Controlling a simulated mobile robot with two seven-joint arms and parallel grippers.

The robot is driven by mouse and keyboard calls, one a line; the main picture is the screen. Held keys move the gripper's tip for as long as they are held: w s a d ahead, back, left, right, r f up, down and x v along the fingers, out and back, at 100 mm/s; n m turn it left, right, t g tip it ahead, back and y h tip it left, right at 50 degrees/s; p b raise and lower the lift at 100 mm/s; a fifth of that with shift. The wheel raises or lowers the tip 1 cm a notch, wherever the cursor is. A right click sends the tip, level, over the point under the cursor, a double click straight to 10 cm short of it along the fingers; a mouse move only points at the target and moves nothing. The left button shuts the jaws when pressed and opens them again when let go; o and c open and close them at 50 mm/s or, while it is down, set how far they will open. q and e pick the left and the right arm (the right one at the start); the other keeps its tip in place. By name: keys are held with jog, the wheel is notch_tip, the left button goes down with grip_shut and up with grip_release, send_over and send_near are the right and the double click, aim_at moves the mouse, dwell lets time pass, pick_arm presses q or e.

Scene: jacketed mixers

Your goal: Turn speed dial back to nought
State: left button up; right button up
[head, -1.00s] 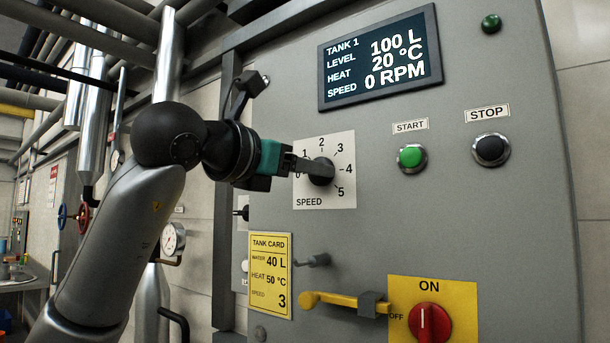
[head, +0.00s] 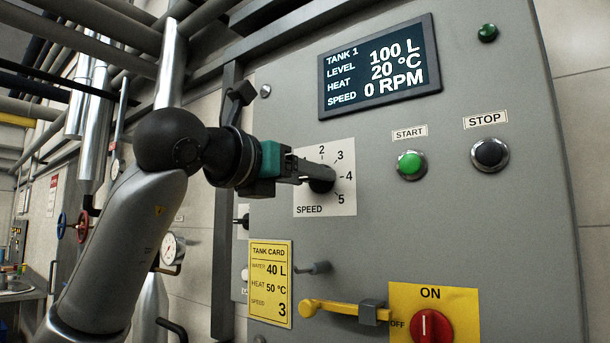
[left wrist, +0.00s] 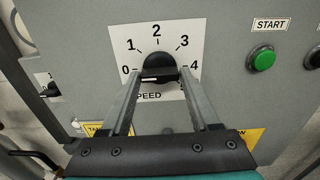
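The speed dial (head: 321,178) is a black knob on a white plate marked 0 to 5, on the grey panel. My left gripper (head: 312,172) is at the dial from the left. In the left wrist view, its two fingers (left wrist: 160,72) lie on both sides of the knob (left wrist: 158,66) and appear to touch it. A short white mark shows low on the knob, left of its middle; I cannot read the setting surely. In the head view the gripper hides the 0 and 1. The display (head: 379,66) reads 0 RPM. My right gripper is not in view.
A green start button (head: 411,164) and a black stop button (head: 490,153) are right of the dial. Below are a yellow tank card (head: 269,283) reading speed 3, a yellow lever (head: 338,308) and a red switch (head: 431,327).

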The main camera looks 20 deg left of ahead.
pick_arm(q)
jog(key=o, duration=0.4)
jog(key=shift+s, duration=0.1)
jog(key=b+v, duration=0.2)
jog(key=v, duration=1.3)
jog(key=shift+r, duration=0.1)
